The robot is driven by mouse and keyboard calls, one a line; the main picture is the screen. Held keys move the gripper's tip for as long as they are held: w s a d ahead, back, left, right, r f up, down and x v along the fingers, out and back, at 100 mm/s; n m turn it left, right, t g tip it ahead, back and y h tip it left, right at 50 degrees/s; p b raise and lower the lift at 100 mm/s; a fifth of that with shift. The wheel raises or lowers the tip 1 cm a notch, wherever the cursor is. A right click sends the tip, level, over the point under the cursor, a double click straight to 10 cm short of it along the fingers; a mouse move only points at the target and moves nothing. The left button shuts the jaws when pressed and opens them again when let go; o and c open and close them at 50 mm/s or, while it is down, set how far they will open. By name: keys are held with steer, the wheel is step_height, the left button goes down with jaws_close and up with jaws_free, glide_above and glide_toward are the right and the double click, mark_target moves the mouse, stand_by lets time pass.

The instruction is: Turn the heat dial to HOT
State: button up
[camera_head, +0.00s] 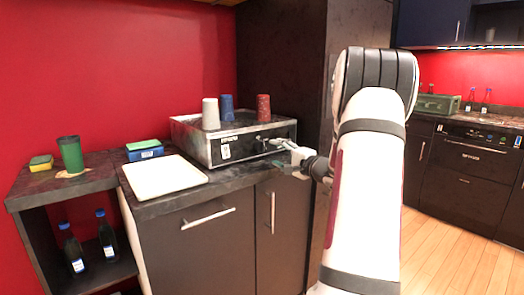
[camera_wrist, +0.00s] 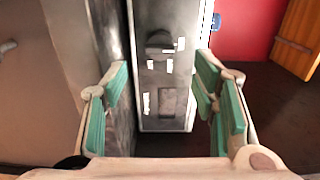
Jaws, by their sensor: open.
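The machine (camera_head: 190,139) is a metal box with a dark front, standing on the counter. In the wrist view its front panel (camera_wrist: 152,72) appears turned on its side. A dark round dial (camera_wrist: 159,42) sits on that panel with small white marks beside it, too blurred to read. My gripper (camera_head: 280,146) is in front of the right half of the machine in the head view. In the wrist view my gripper (camera_wrist: 163,80) is open, with green-padded fingers either side of the panel and nothing between them. Whether a fingertip touches the dial cannot be told.
Three cups stand on top of the machine: white (camera_head: 210,114), blue (camera_head: 227,107) and red (camera_head: 263,108). A white tray (camera_head: 163,177) lies on the counter to the left. A tall dark cabinet (camera_head: 290,60) stands close behind and right of the machine.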

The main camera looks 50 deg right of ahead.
mark_target(264, 147)
steer(key=x, duration=0.8)
steer(key=c, duration=1.2)
